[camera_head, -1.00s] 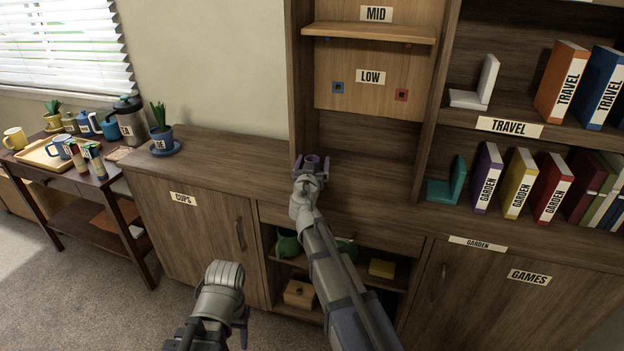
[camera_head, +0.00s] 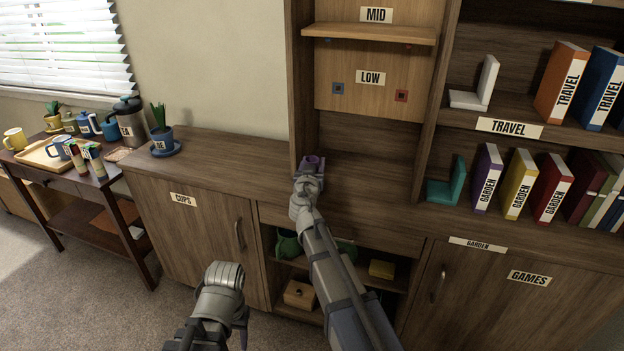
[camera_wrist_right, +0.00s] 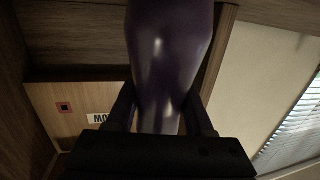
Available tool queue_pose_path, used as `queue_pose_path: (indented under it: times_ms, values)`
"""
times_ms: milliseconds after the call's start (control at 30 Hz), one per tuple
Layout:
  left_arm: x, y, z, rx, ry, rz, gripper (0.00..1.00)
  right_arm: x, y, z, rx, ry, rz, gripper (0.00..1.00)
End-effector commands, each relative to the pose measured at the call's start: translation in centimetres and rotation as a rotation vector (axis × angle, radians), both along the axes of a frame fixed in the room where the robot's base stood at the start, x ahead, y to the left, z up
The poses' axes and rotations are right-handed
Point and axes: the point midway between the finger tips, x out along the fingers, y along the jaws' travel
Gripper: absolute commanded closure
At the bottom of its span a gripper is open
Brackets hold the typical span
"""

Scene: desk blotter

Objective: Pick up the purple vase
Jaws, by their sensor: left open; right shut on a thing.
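The purple vase (camera_head: 312,162) is at the counter below the LOW label, mostly hidden behind my right gripper (camera_head: 309,180). In the right wrist view the glossy dark purple vase (camera_wrist_right: 168,60) fills the middle, with one dark finger of my right gripper (camera_wrist_right: 160,118) on each side of it. The right gripper is shut on the vase. I cannot tell whether the vase's base touches the counter. My left gripper (camera_head: 238,318) is open and empty, low in front of the cabinet and well apart from the vase.
The wooden counter (camera_head: 230,165) is clear left of the vase, up to a potted plant (camera_head: 162,137). A shelf (camera_head: 370,33) is above. A teal bookend (camera_head: 446,184) and several books (camera_head: 520,186) stand to the right. An open cubby (camera_head: 385,285) lies below.

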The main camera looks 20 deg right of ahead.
Motion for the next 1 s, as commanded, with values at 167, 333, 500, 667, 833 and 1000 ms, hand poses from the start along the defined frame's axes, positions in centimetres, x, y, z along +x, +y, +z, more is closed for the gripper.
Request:
queue_pose_path:
  times_ms: [167,333,500,667,833,1000]
  values:
    - [0.0,0.0,0.0,0.000,0.000,0.000,0.45,0.0,0.0,0.0,0.000,0.000,0.000,1.00]
    - [0.0,0.0,0.2,0.000,0.000,0.000,0.45,0.0,0.0,0.2,0.000,0.000,0.000,1.00]
    - [0.0,0.0,1.2,0.000,0.000,0.000,0.45,0.0,0.0,1.2,0.000,0.000,0.000,1.00]
    - [0.0,0.0,3.1,0.000,0.000,0.000,0.45,0.0,0.0,3.1,0.000,0.000,0.000,1.00]
    - [0.0,0.0,5.7,0.000,0.000,0.000,0.45,0.0,0.0,5.7,0.000,0.000,0.000,1.00]
    - [0.0,0.0,8.4,0.000,0.000,0.000,0.45,0.0,0.0,8.4,0.000,0.000,0.000,1.00]
